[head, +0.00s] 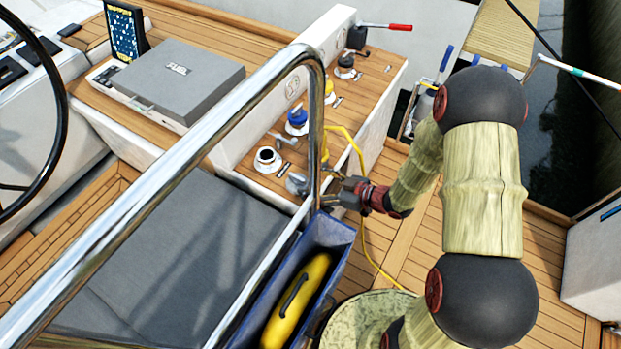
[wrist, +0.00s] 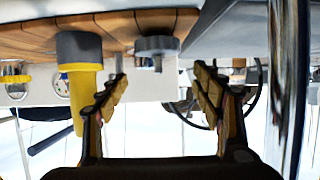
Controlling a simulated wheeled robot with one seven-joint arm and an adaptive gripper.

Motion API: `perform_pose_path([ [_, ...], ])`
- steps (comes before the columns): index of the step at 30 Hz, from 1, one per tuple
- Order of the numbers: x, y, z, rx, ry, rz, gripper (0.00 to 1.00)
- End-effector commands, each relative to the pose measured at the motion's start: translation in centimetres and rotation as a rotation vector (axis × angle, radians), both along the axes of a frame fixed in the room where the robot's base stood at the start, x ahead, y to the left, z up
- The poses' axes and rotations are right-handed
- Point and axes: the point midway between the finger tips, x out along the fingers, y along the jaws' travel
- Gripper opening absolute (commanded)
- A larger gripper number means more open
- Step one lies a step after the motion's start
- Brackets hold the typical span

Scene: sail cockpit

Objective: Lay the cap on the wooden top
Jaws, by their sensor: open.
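The wooden top (head: 284,149) is a narrow raised strip with several fittings on it. A grey metal piece (head: 297,184), which looks like the cap, sits at its near end. In the wrist view a round grey metal piece with a short stem (wrist: 157,45) shows beyond the fingertips, against the wood; I cannot tell for sure that it is the same piece. My gripper (head: 331,193) is just right of the near end of the wooden top, beside the steel rail. In the wrist view my gripper (wrist: 160,80) is open, with nothing between its fingers.
A dark round fitting with a pale rim (head: 267,157), a blue fitting (head: 296,120) and a black one (head: 345,66) stand on the strip. A curved steel rail (head: 312,70) passes close to my gripper. A blue bin (head: 335,235) holding a yellow object (head: 298,300) is below.

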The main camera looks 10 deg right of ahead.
Motion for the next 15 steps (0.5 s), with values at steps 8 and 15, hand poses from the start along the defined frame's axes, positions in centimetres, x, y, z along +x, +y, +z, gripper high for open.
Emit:
perform_pose_path([
  [8, 0.9, -0.9, 0.7, -0.041, -0.008, -0.024, 0.66],
  [15, 6.0, -6.6, 6.3, -0.299, -0.027, -0.229, 0.66],
])
